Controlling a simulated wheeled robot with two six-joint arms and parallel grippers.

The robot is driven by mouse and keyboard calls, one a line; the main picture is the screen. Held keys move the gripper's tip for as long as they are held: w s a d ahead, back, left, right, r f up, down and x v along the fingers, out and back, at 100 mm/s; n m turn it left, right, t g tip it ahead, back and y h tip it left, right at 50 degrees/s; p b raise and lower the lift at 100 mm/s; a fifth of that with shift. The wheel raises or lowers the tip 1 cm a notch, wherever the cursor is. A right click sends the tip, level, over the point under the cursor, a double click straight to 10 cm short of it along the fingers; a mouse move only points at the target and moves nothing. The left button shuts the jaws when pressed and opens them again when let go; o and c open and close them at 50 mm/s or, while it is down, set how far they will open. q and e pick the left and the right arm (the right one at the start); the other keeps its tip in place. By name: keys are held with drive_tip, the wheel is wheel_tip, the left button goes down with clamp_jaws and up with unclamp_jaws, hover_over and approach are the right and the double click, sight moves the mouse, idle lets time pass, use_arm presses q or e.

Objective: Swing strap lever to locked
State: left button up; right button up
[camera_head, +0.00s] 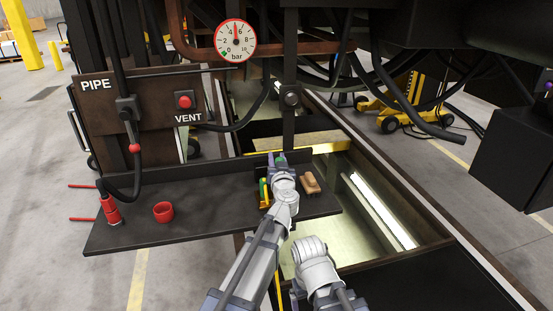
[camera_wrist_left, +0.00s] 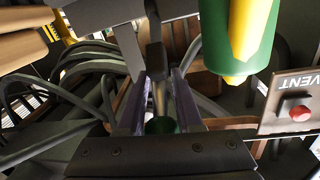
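A dark strap (camera_head: 289,130) hangs down in front of the railcar, with a round pivot (camera_head: 290,97) partway along it. A strap lever with a green grip (camera_head: 281,160) is at its lower end, mostly hidden by my gripper in the head view. My left gripper (camera_head: 277,163) is at this lever. In the left wrist view, the purple fingers (camera_wrist_left: 161,95) stand on either side of the lever's thin metal shank, and the green grip (camera_wrist_left: 162,125) fills the gap near the palm. The right arm shows at bottom centre; its fingers are not visible.
A dark shelf (camera_head: 140,228) carries a red cup (camera_head: 163,212), a red bottle-like item (camera_head: 110,209), a green and yellow item (camera_head: 264,193) and a brown block (camera_head: 310,183). Above are the PIPE/VENT panel (camera_head: 150,100) and a gauge (camera_head: 235,40). An open pit (camera_head: 335,215) lies to the right.

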use_arm(q)
clamp_jaws()
idle(0.8)
drive_tip(key=shift+s+d+f+t+b, duration=0.1)
drive_tip(key=shift+s+f+t+b, duration=0.3)
drive_tip(key=shift+b, duration=0.85)
drive_tip(key=shift+d+f+t+b, duration=0.1)
drive_tip(key=shift+t+b, duration=0.2)
drive_tip(key=shift+b, duration=0.25)
drive_tip(key=shift+o, duration=2.2)
unclamp_jaws()
drive_tip(key=shift+o, duration=0.4)
